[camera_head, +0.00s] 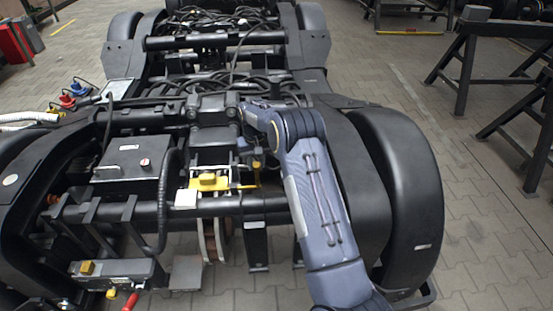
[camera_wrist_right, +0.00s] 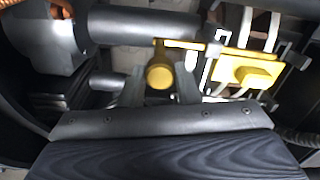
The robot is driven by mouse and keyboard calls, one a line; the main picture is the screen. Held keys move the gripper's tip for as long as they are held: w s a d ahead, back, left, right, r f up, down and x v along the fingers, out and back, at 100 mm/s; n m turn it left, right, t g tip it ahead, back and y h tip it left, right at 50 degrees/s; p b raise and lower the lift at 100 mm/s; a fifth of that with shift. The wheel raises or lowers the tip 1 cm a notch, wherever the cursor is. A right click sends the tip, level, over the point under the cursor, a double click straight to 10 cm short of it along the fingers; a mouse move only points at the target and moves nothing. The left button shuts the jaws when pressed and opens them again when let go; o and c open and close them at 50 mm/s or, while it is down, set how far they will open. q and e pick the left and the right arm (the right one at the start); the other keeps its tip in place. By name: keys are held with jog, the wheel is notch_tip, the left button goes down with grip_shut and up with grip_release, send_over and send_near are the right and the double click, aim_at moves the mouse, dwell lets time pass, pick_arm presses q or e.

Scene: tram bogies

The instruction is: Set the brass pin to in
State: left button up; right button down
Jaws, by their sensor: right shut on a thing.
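The brass pin shows in the right wrist view as a round yellow knob (camera_wrist_right: 159,74) on a thin yellow bar that runs to a yellow block (camera_wrist_right: 250,72). In the head view the yellow knob and stem (camera_head: 256,174) stand right of the yellow block (camera_head: 208,182), above a dark cross tube. My right gripper (camera_wrist_right: 160,84) has one finger on each side of the knob and is shut on it. In the head view my right arm hides most of this gripper. How deep the pin sits cannot be told. My left gripper is not in view.
The black bogie frame surrounds the pin. A dark tube (camera_wrist_right: 140,27) lies close by. A grey box (camera_head: 130,160) stands left and a large dark wheel cover (camera_head: 405,200) right. A control box with a red handle (camera_head: 130,300) sits lower left.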

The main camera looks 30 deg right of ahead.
jog(key=a, duration=0.1)
jog(key=w+a, duration=0.1)
jog(key=a, duration=0.1)
jog(key=w+a, duration=0.1)
jog(key=shift+w+a, duration=0.25)
jog(key=shift+a, duration=0.05)
jog(key=c, duration=1.1)
grip_release()
jog(key=shift+w+a, duration=0.1)
jog(key=shift+a, duration=0.05)
notch_tip(320, 180, up, 8)
jog(key=p, duration=0.1)
jog(key=shift+f, duration=0.1)
